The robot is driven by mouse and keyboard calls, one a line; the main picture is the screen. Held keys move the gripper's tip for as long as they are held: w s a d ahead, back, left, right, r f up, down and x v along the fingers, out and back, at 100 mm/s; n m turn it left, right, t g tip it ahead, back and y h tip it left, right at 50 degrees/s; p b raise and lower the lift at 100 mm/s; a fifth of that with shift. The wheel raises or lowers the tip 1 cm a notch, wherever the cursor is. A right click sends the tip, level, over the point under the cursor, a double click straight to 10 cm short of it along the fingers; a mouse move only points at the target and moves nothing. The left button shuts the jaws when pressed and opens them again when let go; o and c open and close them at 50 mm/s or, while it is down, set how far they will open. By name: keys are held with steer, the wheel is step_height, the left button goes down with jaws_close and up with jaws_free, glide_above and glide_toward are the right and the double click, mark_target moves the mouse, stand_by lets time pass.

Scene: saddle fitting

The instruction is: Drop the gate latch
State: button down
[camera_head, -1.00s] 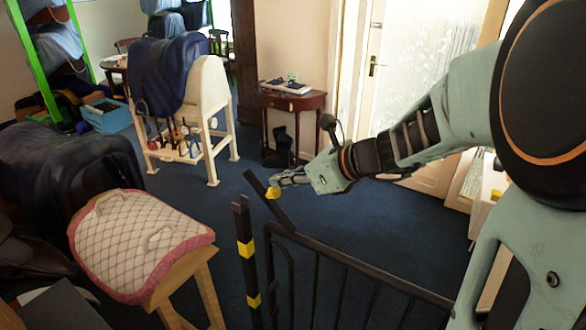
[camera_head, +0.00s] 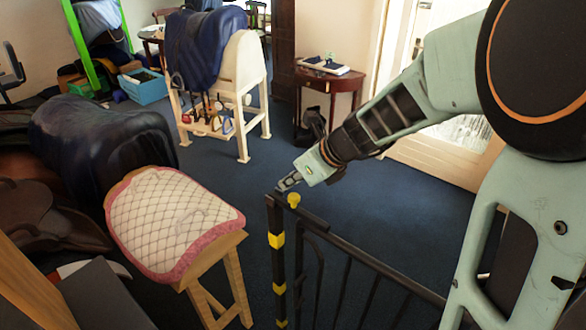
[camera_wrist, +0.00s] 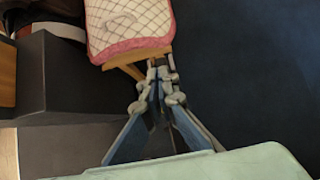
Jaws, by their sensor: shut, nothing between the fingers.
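The gate latch is a dark bar (camera_head: 312,217) with a yellow knob (camera_head: 294,200). In the head view it slopes slightly from the top of the gate (camera_head: 375,262) to the top of the post (camera_head: 277,262), which has yellow bands. I cannot tell whether it is fully seated there. My gripper (camera_head: 281,186) is shut and empty, just above the post top and beside the knob. Whether it touches the latch is unclear. In the wrist view the shut fingers (camera_wrist: 161,72) point toward a quilted pad, and the latch cannot be made out.
A quilted pad with pink edging (camera_head: 172,220) lies on a wooden stand left of the post. Dark-covered saddlery (camera_head: 105,140) is behind it. A white saddle rack (camera_head: 240,75) and a small red-brown table (camera_head: 330,85) stand farther back. Blue floor between them is open.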

steer(key=shift+w+a+f+g+h+p, duration=0.2)
steer(key=shift+a+f+g+h+p, duration=0.15)
steer(key=shift+f, duration=0.2)
steer(key=shift+d+r, duration=0.1)
steer(key=shift+r, duration=0.05)
stand_by(0.4)
